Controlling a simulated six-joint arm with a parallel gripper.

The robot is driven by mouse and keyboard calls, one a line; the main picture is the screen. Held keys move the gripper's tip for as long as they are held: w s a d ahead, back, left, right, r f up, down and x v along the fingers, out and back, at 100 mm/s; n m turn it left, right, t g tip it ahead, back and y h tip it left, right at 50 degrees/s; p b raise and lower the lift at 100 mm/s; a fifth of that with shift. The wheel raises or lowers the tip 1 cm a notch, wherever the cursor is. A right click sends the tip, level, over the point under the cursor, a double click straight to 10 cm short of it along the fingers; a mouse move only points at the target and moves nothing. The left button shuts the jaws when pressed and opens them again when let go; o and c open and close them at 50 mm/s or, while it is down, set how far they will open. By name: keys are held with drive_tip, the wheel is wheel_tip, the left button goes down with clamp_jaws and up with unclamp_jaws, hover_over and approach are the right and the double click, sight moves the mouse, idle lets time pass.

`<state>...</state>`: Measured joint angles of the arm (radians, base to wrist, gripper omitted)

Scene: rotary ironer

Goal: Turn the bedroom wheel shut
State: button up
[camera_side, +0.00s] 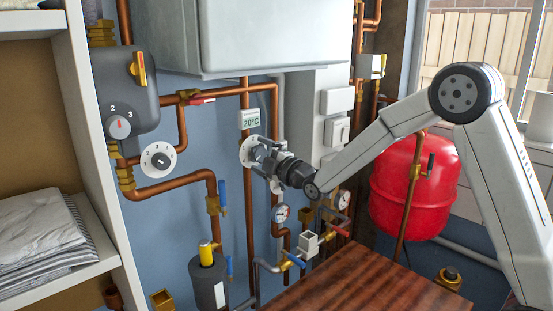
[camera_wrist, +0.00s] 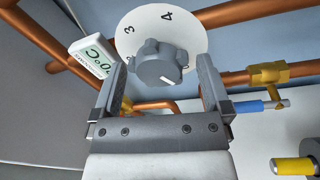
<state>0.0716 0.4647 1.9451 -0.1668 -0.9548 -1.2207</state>
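A grey lobed wheel (camera_wrist: 158,66) sits on a round white dial plate (camera_wrist: 176,22) in the wrist view; the numbers 3 and 4 show on the plate. A small white mark is on the wheel's face. I see no bedroom label. My gripper (camera_wrist: 161,70) is open, one finger on each side of the wheel, with gaps showing on both sides. In the side view my gripper (camera_side: 262,157) is right in front of the same white plate (camera_side: 246,151) and hides most of the wheel.
A 20°C display (camera_side: 250,119) is just above the wheel. Another numbered dial (camera_side: 160,160) and a grey box (camera_side: 125,90) with a knob are to the left. Copper pipes (camera_side: 175,184) cross the wall. A red tank (camera_side: 413,185) and wooden top (camera_side: 365,282) are to the right and below.

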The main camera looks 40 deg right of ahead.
drive_tip(key=shift+s, duration=0.1)
drive_tip(key=s, duration=0.7)
drive_tip(key=shift+s+d+f, duration=0.3)
drive_tip(key=shift+f, duration=0.1)
drive_tip(key=shift+f, duration=0.1)
drive_tip(key=s+a+f+m+g, duration=0.1)
drive_tip(key=s+f+m+g, duration=0.7)
drive_tip(key=s, duration=0.3)
drive_tip(key=s+a+f+m+g+h, duration=0.1)
drive_tip(key=s+f+m+g, duration=0.7)
drive_tip(key=s, duration=0.4)
drive_tip(key=shift+s+a+f+g, duration=0.2)
drive_tip(key=shift+f+g, duration=0.1)
drive_tip(key=shift+f, duration=0.2)
drive_tip(key=shift+c, duration=0.3)
